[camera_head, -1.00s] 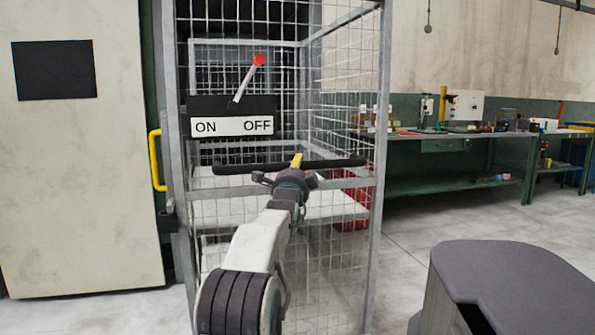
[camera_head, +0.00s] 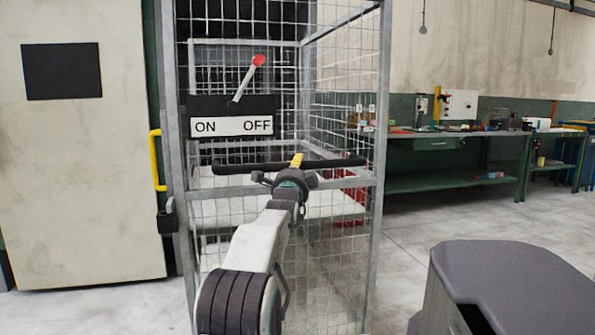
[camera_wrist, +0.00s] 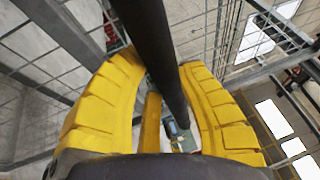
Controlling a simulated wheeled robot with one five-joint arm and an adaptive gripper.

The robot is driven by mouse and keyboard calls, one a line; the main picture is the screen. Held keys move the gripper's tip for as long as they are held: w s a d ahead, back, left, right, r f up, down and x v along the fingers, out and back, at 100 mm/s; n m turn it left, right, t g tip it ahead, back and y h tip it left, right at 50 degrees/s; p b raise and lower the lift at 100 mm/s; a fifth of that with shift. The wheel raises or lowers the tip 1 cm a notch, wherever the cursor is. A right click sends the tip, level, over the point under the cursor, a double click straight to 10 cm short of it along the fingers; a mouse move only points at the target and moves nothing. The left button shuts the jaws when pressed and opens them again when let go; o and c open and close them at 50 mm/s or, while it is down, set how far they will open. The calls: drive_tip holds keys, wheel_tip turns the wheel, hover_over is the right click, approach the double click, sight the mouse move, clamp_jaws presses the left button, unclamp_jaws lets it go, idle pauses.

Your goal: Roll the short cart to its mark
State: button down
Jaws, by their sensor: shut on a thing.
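The cart (camera_head: 376,215) is a grey metal frame with wire mesh sides and pale shelves, standing upright straight in front of me. A black handle bar (camera_head: 340,162) runs across its near side. My gripper (camera_head: 297,160) is shut on the middle of this bar. In the wrist view the yellow fingers of my gripper (camera_wrist: 158,68) lie on both sides of the black bar (camera_wrist: 150,35). No floor mark is visible.
A pale cabinet or door (camera_head: 80,190) with a black panel stands at the left, near a yellow handle (camera_head: 157,160). A green workbench (camera_head: 440,185) with tools runs along the back right wall. Open grey floor (camera_head: 420,240) lies between the cart and the bench.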

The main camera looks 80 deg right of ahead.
drive_tip(key=c, duration=1.1)
unclamp_jaws()
drive_tip(key=shift+s+a+r, duration=0.1)
drive_tip(key=shift+s+r, duration=0.1)
drive_tip(key=shift+r, duration=0.1)
drive_tip(key=shift+c, duration=0.2)
drive_tip(key=o, duration=0.4)
drive_tip(key=shift+w+f, duration=0.1)
drive_tip(key=shift+a+f, duration=0.1)
drive_tip(key=a+f, duration=0.2)
drive_tip(key=a, duration=0.9)
drive_tip(key=shift+w+a, duration=0.15)
drive_tip(key=shift+a, duration=0.15)
